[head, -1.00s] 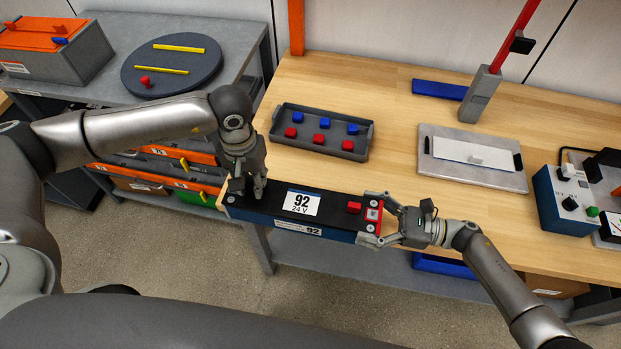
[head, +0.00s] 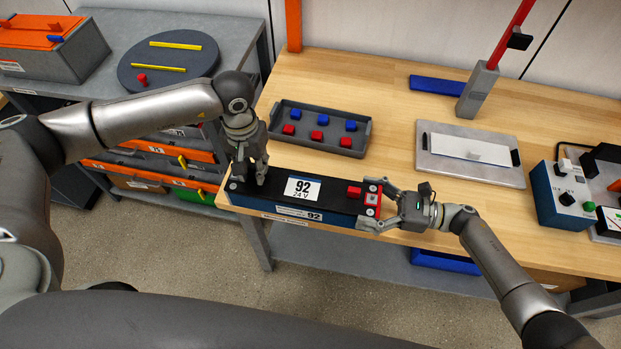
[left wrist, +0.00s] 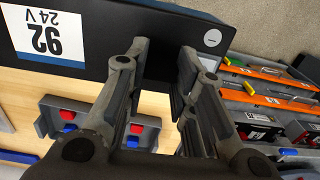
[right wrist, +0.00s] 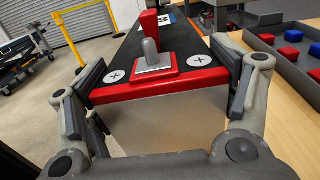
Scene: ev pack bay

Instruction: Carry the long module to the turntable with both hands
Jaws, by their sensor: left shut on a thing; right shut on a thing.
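The long module (head: 335,199) has a black top, a blue side, a white "92 24 V" label and a red right end. It lies lengthwise along the bench's front edge; I cannot tell whether it is clear of the wood. My left gripper (head: 250,180) points down, shut on its left end; its fingers (left wrist: 160,85) show beside the black body in the left wrist view. My right gripper (head: 383,208) is shut on the red end, fingers either side of it in the right wrist view (right wrist: 165,100). The turntable (head: 140,72), a dark round disc with two yellow strips and a red peg, stands at back left.
A grey tray (head: 366,136) with red and blue blocks lies behind the module. A grey plate (head: 510,176), a red post with a grey base (head: 478,92) and a blue control box (head: 562,205) stand right. My left arm crosses before the turntable's grey table (head: 236,50).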

